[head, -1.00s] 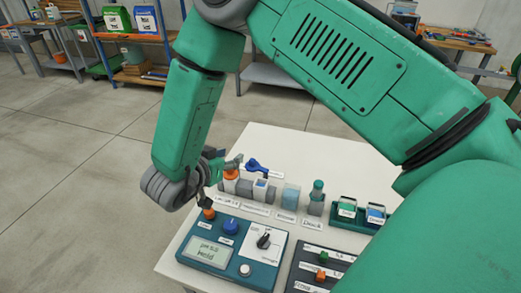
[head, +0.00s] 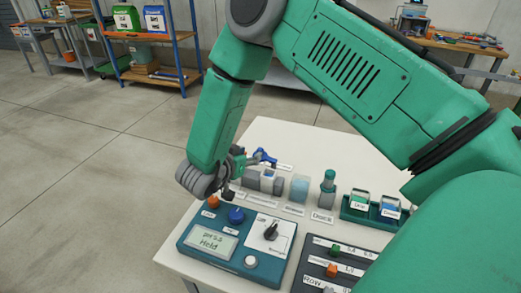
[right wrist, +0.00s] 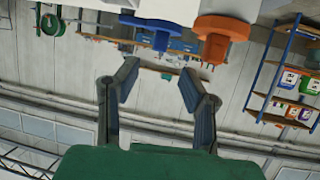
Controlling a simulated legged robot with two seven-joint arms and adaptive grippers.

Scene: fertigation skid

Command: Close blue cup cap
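A dark green tray (head: 352,215) on the right of the white table holds a green-topped cup (head: 361,199) and a blue-topped cup (head: 391,205). I cannot tell how the blue cup's cap sits. My right gripper (head: 240,172) is at the table's left side, behind the control panel and well left of the tray. In the right wrist view its two fingers (right wrist: 158,88) are apart with nothing between them. A blue round part (right wrist: 150,22) and an orange round part (right wrist: 222,35) lie beyond them at the top. My left gripper is not in view.
The control panel (head: 187,243) has an orange knob (head: 213,201) and a blue knob (head: 237,215). A slider panel (head: 308,258) stands beside it. A pale blue block (head: 299,188) and a green-capped bottle (head: 328,181) stand between gripper and tray. The table's back is clear.

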